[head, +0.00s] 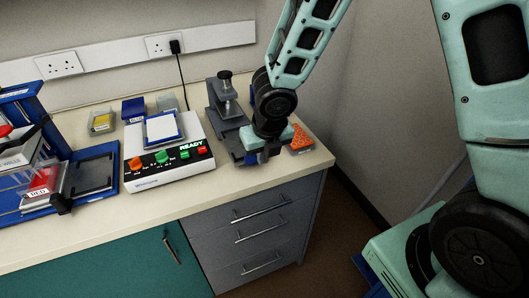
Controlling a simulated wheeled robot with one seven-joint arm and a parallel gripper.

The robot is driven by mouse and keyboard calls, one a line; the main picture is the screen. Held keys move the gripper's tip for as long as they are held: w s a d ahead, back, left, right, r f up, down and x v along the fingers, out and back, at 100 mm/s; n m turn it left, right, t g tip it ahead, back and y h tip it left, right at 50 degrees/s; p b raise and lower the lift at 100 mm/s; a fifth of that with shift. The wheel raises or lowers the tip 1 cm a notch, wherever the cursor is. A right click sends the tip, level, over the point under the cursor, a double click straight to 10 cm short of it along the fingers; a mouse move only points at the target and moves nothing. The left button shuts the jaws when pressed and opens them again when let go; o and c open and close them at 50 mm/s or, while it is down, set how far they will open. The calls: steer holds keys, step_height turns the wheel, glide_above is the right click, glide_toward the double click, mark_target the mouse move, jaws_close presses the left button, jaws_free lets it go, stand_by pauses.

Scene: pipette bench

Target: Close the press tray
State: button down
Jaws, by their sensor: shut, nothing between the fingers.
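A grey press (224,97) with a dark knob on top stands near the back of the bench, right of the white device. Its flat dark grey tray (232,142) sticks out toward the front of the bench. My gripper (262,158) points down at the right front part of the tray, in front of the press. Its fingers are shut and empty. A small blue part shows at the fingertips. My wrist hides the right side of the tray, and I cannot tell whether the fingers touch it.
A white device (160,176) with coloured knobs and a "READY" display stands left of the press. An orange rack (300,138) sits close on the right of my gripper. A blue station (108,150) fills the left end. Clear bench (150,212) runs along the front edge.

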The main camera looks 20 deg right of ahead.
steer(key=w+f, duration=0.1)
steer(key=f, duration=0.1)
steer(key=w+f, duration=0.1)
steer(key=w, duration=0.1)
steer(key=shift+w+f+p, duration=0.15)
steer(key=shift+f+p, duration=0.15)
steer(key=shift+f, duration=0.05)
steer(key=shift+w+f+p, duration=0.15)
steer(key=shift+w+p, duration=0.2)
steer(key=shift+w, duration=0.5)
steer(key=shift+w, duration=0.1)
